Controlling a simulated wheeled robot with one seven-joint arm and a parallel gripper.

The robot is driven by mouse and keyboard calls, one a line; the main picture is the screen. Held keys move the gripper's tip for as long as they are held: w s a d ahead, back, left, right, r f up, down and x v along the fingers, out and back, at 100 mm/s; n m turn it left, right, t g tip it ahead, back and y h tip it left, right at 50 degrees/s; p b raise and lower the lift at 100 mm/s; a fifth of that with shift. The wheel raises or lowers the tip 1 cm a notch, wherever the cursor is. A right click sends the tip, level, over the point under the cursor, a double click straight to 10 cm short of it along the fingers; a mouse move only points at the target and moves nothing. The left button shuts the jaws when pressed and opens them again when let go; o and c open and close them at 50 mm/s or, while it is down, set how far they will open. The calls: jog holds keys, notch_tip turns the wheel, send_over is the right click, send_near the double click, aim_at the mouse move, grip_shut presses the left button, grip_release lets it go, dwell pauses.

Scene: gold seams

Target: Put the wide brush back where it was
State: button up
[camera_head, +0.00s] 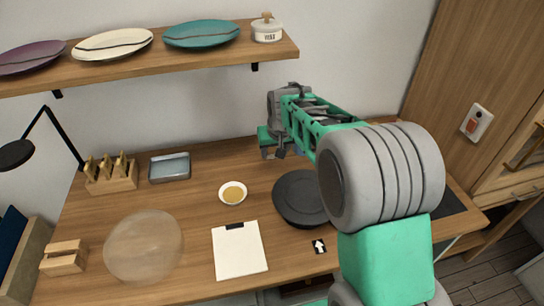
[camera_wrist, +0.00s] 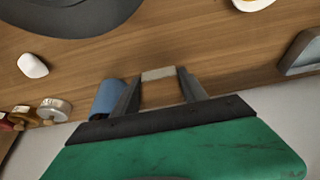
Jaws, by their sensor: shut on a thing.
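My gripper (camera_wrist: 158,84) is shut on a pale, flat-ended piece, the visible part of the wide brush (camera_wrist: 158,74), between its two dark fingertips in the wrist view. The rest of the brush is hidden by the fingers and gripper body. The brush is over the wooden table near its back edge. In the head view my gripper (camera_head: 274,146) is at the back of the table, behind the dark round plate; the brush cannot be made out there. A blue cylinder (camera_wrist: 107,98) stands beside the left finger in the wrist view; its inside is not visible.
The table holds a dark plate (camera_head: 296,199), small bowl (camera_head: 233,199), grey tray (camera_head: 170,177), slotted wooden rack (camera_head: 112,186), clear round thing (camera_head: 143,246) and white sheet (camera_head: 228,266). Small jars (camera_wrist: 55,108) stand near the wall. A plate shelf (camera_head: 190,54) hangs above.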

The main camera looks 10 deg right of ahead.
aim_at(272, 158)
jog(key=shift+w+a+f, duration=0.3)
jog(key=shift+w+f, duration=0.2)
jog(key=shift+f, duration=2)
jog(key=o, duration=1.2)
jog(key=shift+r, duration=0.5)
jog(key=s+v, duration=0.1)
jog(key=v, duration=1.1)
jog(key=s, duration=1.1)
jog(key=shift+a+b, duration=0.15)
jog(key=shift+b, duration=0.2)
jog(key=shift+g, duration=0.5)
jog(key=s+f, duration=0.1)
jog(key=s, duration=0.2)
jog(key=s+f, duration=0.1)
jog(key=s, duration=0.3)
jog(key=s+f, duration=0.1)
jog(key=s, duration=0.2)
jog(key=shift+s+f, duration=0.2)
jog(key=shift+f, duration=0.1)
jog(key=shift+c, duration=0.3)
